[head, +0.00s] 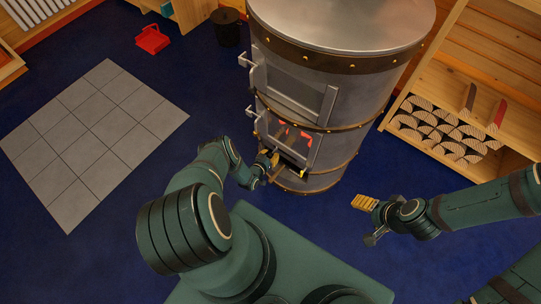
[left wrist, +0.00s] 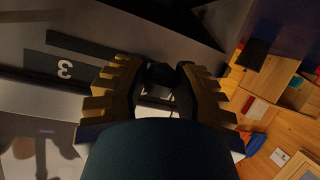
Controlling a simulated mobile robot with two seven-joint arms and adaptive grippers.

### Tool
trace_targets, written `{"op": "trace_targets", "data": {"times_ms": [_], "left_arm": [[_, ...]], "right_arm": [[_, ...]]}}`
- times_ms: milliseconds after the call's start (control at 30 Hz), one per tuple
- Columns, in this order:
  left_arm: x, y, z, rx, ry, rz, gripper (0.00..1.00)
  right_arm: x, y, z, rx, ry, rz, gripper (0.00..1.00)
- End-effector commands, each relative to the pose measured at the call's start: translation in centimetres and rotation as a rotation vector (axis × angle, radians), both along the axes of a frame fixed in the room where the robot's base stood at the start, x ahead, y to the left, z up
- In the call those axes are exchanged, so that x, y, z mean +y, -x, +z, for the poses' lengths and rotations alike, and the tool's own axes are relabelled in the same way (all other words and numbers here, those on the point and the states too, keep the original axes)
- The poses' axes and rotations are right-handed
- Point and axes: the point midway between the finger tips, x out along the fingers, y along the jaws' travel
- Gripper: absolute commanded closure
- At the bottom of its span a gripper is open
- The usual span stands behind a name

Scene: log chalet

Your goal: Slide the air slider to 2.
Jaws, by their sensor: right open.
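The round metal stove (head: 340,95) stands at the upper middle of the head view, with a glowing fire window low on its front. My left gripper (head: 268,163) is at the stove's lower front. In the left wrist view, its gold fingers (left wrist: 160,80) stand apart on either side of a dark piece, perhaps the slider's knob; I cannot tell whether they grip it. A dark strip with a white 3 (left wrist: 64,69) lies left of the fingers. No other number shows, and the slider's position cannot be read. My right gripper (head: 373,218) is open and empty, away from the stove.
A wooden shelf with cut logs (head: 440,128) stands right of the stove. Grey floor tiles (head: 95,140) lie at the left. A black bucket (head: 227,27) and a red item (head: 152,39) are behind. Blue floor is clear around my right gripper.

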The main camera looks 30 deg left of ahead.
Motion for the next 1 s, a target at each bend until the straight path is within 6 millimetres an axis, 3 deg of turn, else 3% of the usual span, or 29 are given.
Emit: {"op": "trace_targets", "data": {"times_ms": [233,500,767,800,833,867,1000], "left_arm": [[-0.7,0.0,0.0,0.0,0.002,-0.001,1.0],[-4.6,0.4,0.0,0.0,0.003,-0.001,1.0],[-4.5,0.4,0.0,0.0,0.0,0.0,1.0],[-4.5,0.4,0.0,0.0,0.0,0.0,0.55],[-4.5,0.4,0.0,0.0,0.0,0.0,0.44],[-4.5,0.4,0.0,0.0,0.0,0.0,0.37],[-4.5,0.4,0.0,0.0,0.0,0.0,0.37]], "right_arm": [[0.0,0.0,0.0,0.0,0.0,0.0,0.27],[0.0,0.1,0.2,0.001,0.0,0.0,0.27],[0.0,0.1,0.2,0.002,0.0,0.001,0.27],[0.0,0.1,0.2,0.002,0.0,0.001,0.27],[0.0,0.1,0.2,0.002,0.0,0.001,0.27],[0.0,0.1,0.2,0.002,0.0,0.001,0.27],[0.0,0.1,0.2,0.002,0.0,0.001,0.27]]}}
